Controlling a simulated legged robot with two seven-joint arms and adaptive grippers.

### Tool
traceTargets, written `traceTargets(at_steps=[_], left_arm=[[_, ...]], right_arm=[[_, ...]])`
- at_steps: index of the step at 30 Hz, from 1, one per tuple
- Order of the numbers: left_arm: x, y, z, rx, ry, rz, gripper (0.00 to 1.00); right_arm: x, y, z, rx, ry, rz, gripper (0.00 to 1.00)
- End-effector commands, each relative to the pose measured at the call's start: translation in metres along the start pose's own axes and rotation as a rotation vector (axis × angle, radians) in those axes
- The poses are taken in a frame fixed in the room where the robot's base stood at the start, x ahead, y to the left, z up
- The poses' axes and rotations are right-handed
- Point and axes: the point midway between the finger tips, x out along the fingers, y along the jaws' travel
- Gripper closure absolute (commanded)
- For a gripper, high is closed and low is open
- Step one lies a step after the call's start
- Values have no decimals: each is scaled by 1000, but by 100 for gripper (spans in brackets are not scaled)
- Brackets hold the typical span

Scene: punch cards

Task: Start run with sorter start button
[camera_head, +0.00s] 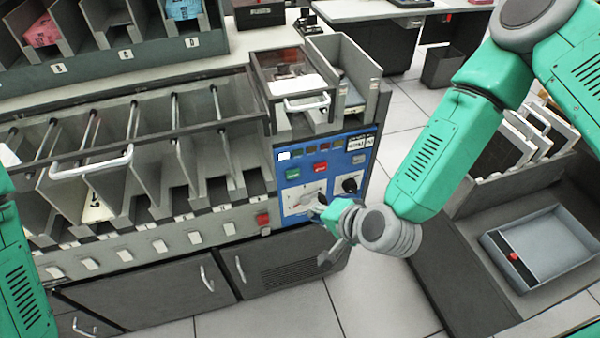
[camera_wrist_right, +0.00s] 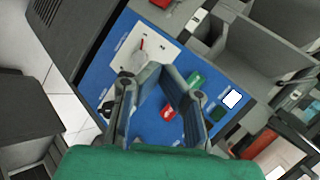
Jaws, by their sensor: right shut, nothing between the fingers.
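The sorter's blue control panel (camera_head: 318,185) is on the right end of the sorter. A green button (camera_head: 292,173), likely the start button, sits on the panel's left side, with a red button (camera_head: 320,166) to its right. In the right wrist view the green button (camera_wrist_right: 195,79) and the red button (camera_wrist_right: 168,112) show beside the fingers. My right gripper (camera_head: 322,208) is shut and empty in front of the lower panel. In the wrist view its fingertips (camera_wrist_right: 158,70) appear over the white dial plate (camera_wrist_right: 143,52); contact cannot be told. My left gripper is out of view.
A white lit square (camera_head: 284,155) and small dark indicators sit above the buttons. A black knob (camera_head: 350,184) is to the right. Another red button (camera_head: 262,219) is on the sorter front. A grey tray (camera_head: 545,248) is at right; open floor (camera_head: 375,300) lies below.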

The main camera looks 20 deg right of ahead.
Motion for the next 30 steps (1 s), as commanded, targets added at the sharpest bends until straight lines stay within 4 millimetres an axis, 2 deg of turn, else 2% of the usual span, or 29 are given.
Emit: traceTargets(at_steps=[5, 18, 30], left_arm=[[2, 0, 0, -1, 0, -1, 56], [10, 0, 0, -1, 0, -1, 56], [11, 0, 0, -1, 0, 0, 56]], right_arm=[[11, -10, -3, -7, 3, 0, 100], [50, -35, -39, 1, -1, -4, 100], [61, -47, -41, -5, 0, 1, 100]])
